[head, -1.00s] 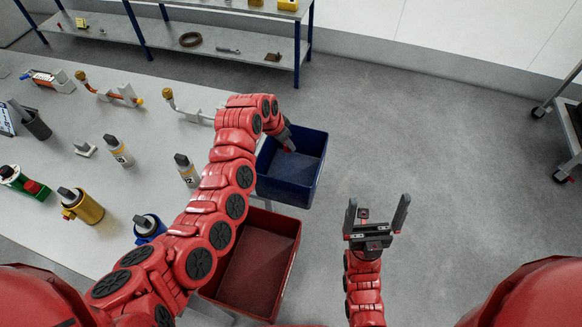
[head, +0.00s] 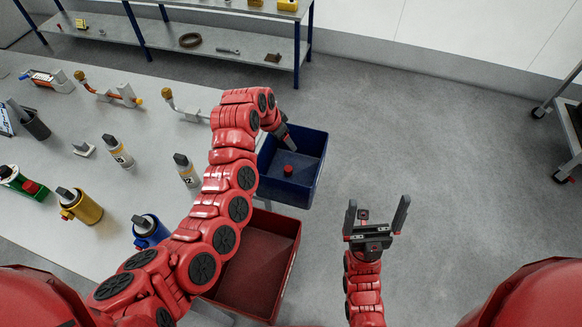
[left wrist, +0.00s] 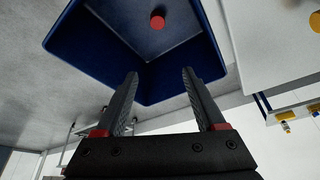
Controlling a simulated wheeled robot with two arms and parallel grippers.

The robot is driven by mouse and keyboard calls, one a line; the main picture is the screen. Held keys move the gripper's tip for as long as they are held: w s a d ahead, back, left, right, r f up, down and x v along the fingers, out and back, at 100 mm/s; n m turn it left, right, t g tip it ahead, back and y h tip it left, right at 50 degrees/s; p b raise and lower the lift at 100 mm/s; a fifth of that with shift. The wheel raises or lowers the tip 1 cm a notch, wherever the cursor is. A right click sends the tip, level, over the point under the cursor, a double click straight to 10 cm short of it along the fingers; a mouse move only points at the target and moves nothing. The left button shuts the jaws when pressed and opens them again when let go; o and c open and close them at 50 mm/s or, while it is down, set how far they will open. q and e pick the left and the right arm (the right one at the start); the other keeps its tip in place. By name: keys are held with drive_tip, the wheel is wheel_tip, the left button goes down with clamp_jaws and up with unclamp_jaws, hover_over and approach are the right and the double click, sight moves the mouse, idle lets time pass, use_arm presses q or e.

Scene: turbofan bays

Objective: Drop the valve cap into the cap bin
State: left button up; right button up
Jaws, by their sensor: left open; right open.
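The red valve cap (head: 289,171) shows inside the blue bin (head: 307,192), clear of my left gripper. I cannot tell whether it rests on the bin floor or is still just above it. The cap also shows in the left wrist view (left wrist: 157,21), inside the blue bin (left wrist: 75,58). My left gripper (left wrist: 160,75) is open and empty, with its fingers over the blue bin; in the head view my arm partly hides it. My right gripper (head: 376,220) is open and empty, off to the right above the floor.
A red bin (head: 262,268) stands nearer, partly behind my left arm. The grey table (head: 60,235) at left holds several bottles, cylinders and fittings. A blue-legged shelf (head: 170,33) stands at the back, and a cart (head: 572,130) at far right. The floor on the right is clear.

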use_arm(q)
drive_tip(key=p+v, duration=0.5)
drive_tip(key=v, duration=1)
drive_tip(key=shift+p, duration=0.35)
